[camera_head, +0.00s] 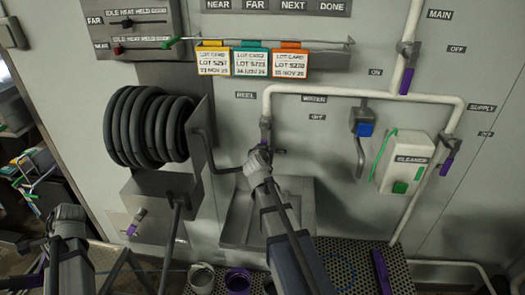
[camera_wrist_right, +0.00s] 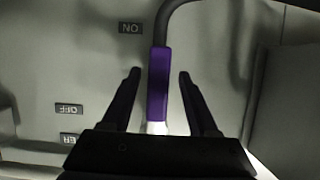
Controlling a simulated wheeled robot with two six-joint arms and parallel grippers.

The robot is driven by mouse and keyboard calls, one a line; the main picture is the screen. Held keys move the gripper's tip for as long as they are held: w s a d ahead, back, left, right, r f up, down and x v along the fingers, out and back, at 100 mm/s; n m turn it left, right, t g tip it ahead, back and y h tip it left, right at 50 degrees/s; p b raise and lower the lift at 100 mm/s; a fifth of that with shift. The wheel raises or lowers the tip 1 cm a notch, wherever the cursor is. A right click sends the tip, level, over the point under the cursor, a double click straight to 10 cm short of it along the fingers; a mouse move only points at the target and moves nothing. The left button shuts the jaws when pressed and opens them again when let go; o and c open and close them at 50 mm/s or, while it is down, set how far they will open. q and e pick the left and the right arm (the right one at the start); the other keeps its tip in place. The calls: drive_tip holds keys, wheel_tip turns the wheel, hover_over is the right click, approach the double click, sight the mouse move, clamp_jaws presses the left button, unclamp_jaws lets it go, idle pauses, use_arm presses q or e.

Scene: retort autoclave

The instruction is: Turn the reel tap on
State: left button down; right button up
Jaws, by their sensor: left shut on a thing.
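The reel tap (camera_head: 265,130) is on the white pipe below the REEL label (camera_head: 245,95). Its purple lever (camera_wrist_right: 159,85) shows in the right wrist view, lined up with the pipe end and with its free end near the ON label (camera_wrist_right: 130,28). My right gripper (camera_wrist_right: 158,75) is open around the lever, with a gap on each side. In the head view my right wrist hides most of the lever. My left gripper (camera_head: 65,213) is at the lower left, away from the tap. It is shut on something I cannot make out.
A sink (camera_head: 240,220) lies below. The cleaner box (camera_head: 408,160), blue valve (camera_head: 365,129) and supply tap (camera_head: 447,163) are to the right. Lot cards (camera_head: 250,60) hang above.

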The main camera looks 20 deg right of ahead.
use_arm(q)
wheel_tip(320, 180, up, 4)
drive_tip(key=p, duration=0.4)
drive_tip(key=shift+r, duration=0.1)
drive_tip(key=shift+r+p, duration=0.2)
drive_tip(key=shift+p, duration=0.1)
use_arm(e)
drive_tip(key=v, duration=1.2)
drive_tip(key=shift+f, duration=0.15)
